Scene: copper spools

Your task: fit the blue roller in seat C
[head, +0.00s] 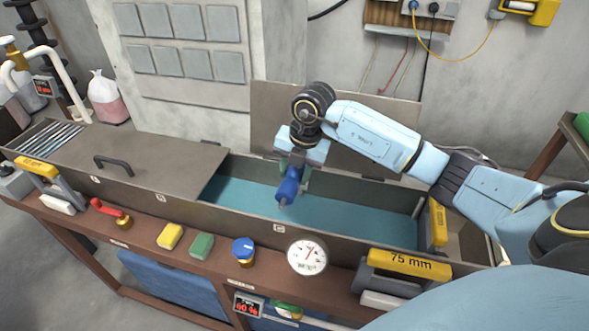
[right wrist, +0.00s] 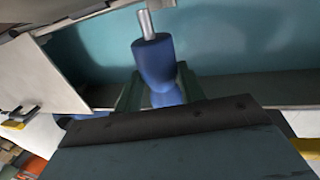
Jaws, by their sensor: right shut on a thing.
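My right gripper (head: 293,172) is shut on the blue roller (head: 287,190) and holds it over the open part of the trough. The roller hangs tilted, with its metal pin pointing down. In the right wrist view the blue roller (right wrist: 153,62) sits between the green fingers, its bare pin pointing away from the gripper. The label C (head: 279,228) is on the trough's front wall, just below the roller in the head view. The seat itself cannot be made out. The roller appears apart from the trough walls. My left gripper is not in view.
The open trough (head: 345,239) has a teal bottom. A metal cover (head: 150,165) with a black handle closes its left part. A yellow 75 mm block (head: 402,262), a gauge (head: 307,256), a blue knob (head: 243,248) and a red-handled valve (head: 110,210) line the front ledge.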

